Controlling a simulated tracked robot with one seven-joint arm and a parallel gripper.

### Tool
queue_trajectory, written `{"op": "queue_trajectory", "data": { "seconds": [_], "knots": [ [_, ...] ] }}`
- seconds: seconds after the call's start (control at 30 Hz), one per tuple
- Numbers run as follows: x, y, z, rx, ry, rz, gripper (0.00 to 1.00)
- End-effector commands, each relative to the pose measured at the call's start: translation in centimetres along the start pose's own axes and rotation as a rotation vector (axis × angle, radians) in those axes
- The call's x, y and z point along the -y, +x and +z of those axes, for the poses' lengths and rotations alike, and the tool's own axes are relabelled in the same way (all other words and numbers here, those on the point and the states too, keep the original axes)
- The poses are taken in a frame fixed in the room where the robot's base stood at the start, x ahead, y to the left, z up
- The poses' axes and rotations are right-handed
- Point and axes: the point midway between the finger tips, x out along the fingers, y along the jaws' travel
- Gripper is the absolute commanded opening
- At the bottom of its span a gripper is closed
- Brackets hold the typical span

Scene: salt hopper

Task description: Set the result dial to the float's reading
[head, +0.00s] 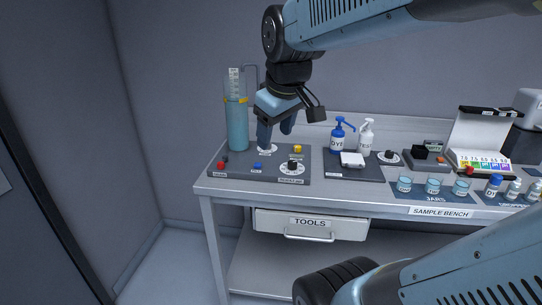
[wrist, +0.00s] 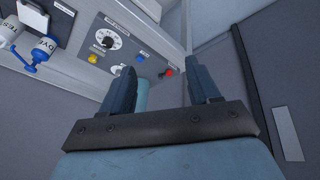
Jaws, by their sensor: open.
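A tall clear cylinder (head: 237,125) of blue liquid stands at the left back of a dark panel (head: 325,177). A white scaled stem (head: 234,80), apparently the float, shows at its top; its reading is too small to make out. A dial (head: 291,166) with a black knob on a white face sits at the panel's front right; its label is illegible. It also shows in the wrist view (wrist: 108,41). My gripper (head: 276,142) is open and empty above the panel, right of the cylinder. In the wrist view its fingers (wrist: 164,82) are apart, the dial beyond them.
The panel also has red (head: 222,163), blue (head: 258,166) and yellow (head: 297,148) knobs, and a white disc (wrist: 118,70) partly behind a finger. To the right stand pump bottles (head: 338,138), a second dial (head: 390,155), jars (head: 433,186) and an open case (head: 482,145).

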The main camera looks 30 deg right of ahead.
Motion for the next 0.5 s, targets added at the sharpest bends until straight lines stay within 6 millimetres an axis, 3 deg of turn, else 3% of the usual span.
{"op": "queue_trajectory", "data": {
  "seconds": [0.2, 0.5],
  "knots": [
    [-4.3, 2.4, -3.7, 0.099, -0.315, -0.034, 0.61],
    [-10.7, 7.1, -7.4, 0.187, -0.748, -0.147, 0.61]
  ]
}}
